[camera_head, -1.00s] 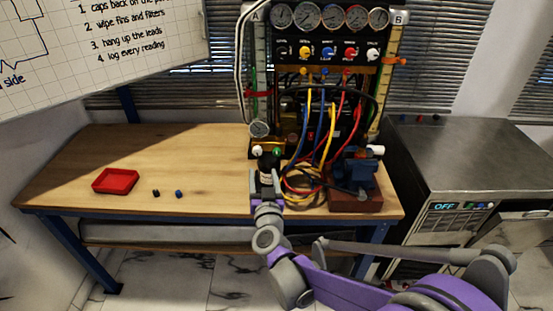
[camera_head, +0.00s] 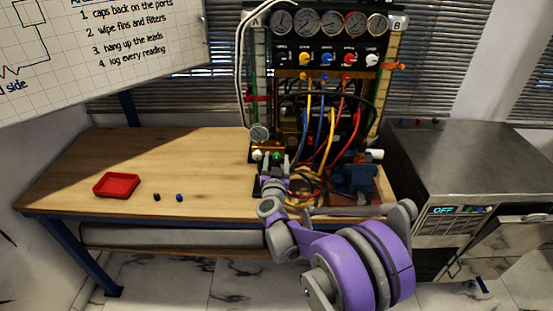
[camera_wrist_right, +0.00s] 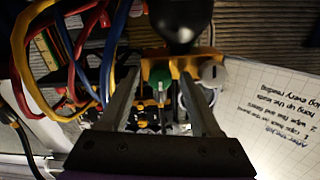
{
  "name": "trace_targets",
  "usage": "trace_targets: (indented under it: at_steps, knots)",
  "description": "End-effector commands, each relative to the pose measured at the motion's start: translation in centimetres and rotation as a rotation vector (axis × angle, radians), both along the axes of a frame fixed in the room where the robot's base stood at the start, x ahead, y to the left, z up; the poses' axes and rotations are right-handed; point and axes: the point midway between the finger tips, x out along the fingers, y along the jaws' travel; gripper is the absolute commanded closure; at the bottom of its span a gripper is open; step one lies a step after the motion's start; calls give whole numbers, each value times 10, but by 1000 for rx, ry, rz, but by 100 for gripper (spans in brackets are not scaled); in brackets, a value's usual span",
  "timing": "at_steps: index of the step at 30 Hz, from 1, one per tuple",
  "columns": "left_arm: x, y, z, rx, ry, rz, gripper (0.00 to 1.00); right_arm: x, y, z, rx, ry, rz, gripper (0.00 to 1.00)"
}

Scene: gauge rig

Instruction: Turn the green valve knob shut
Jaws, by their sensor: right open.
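The green valve knob (camera_head: 277,156) is low on the front left of the gauge rig, beside a white knob (camera_head: 257,155). In the right wrist view the green knob (camera_wrist_right: 159,75) shows between my two fingers, with a gap visible on each side. My right gripper (camera_head: 273,165) is open just in front of the knob, and its jaws (camera_wrist_right: 160,88) hold nothing. I cannot tell how far the fingertips reach past the knob. My left gripper is not in view.
The gauge panel (camera_head: 328,52) stands at the back of the wooden bench (camera_head: 180,150). Coloured hoses (camera_head: 325,125) hang close to the right of the knob. A blue vise (camera_head: 357,178) is further right.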

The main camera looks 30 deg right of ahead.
Motion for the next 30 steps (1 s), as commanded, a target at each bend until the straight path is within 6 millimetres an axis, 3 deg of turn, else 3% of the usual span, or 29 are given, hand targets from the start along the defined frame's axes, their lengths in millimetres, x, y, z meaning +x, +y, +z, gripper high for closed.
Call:
trace_targets:
  at_steps: [8,19,30]
  knots:
    - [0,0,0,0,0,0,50,2,-1,0,0,0,1,36]
    - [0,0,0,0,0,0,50,1,-1,0,0,0,1,100]
    - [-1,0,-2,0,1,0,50,1,-1,-1,21,-12,1,100]
